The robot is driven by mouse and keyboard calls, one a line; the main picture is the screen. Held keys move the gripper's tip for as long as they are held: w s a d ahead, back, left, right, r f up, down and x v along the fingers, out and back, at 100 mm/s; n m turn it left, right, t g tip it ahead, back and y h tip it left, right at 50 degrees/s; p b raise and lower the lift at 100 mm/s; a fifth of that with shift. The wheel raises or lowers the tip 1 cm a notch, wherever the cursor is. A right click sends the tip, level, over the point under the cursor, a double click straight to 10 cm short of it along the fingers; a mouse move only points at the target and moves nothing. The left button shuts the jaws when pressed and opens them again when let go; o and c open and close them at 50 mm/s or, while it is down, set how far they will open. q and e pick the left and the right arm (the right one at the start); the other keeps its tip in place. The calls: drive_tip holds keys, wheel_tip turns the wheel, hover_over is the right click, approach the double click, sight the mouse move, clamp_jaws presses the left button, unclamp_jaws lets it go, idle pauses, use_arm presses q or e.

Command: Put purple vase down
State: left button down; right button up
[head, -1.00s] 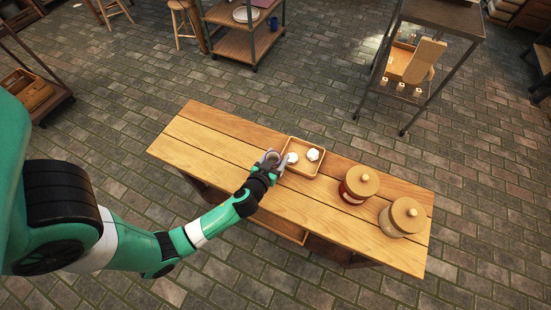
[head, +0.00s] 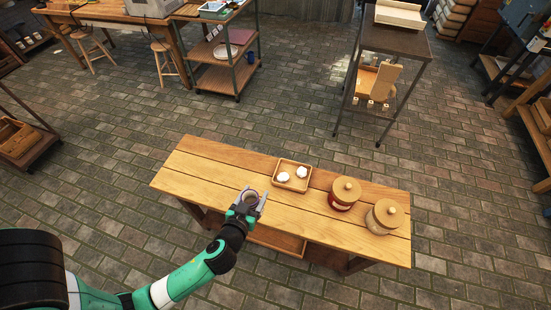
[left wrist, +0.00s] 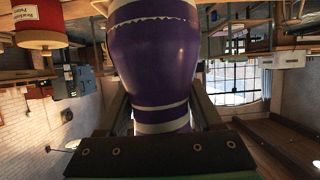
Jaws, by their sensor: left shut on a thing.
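The purple vase (left wrist: 151,62), with white bands, fills the middle of the left wrist view, between the two fingers of my left gripper (left wrist: 160,118). In the head view only the round open top of the vase (head: 250,196) shows inside my left gripper (head: 252,203). My gripper is shut on the vase over the front part of the wooden table (head: 205,178), left of the small tray. The vase's base is hidden in the head view, so I cannot tell whether it touches the table. My right gripper is not in view.
A wooden tray (head: 279,186) with two white lumps lies on the table, right of the gripper. Two lidded jars, one red (head: 343,196) and one pale (head: 382,222), stand at the table's right end. The table's left part is clear.

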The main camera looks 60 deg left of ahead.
use_arm(q)
drive_tip(key=shift+w+r, duration=0.1)
drive_tip(key=shift+w, duration=0.1)
drive_tip(key=w+d+r+m+t+h, duration=0.1)
drive_tip(key=w+d+m+t+h, duration=0.1)
drive_tip(key=w+d+m+h, duration=0.45)
drive_tip(key=w+d+r+m+t+h, duration=0.2)
drive_tip(key=w+d, duration=0.1)
drive_tip(key=d, duration=0.6)
drive_tip(key=s+r+p, duration=0.3)
drive_tip(key=r+p, duration=1.2)
drive_tip(key=p, duration=0.1)
drive_tip(key=s+r+p, duration=0.4)
drive_tip(key=r+p, duration=1.1)
drive_tip(key=p, duration=0.2)
drive_tip(key=shift+a+r, duration=0.15)
drive_tip(key=shift+r, duration=0.05)
drive_tip(key=shift+h, duration=0.25)
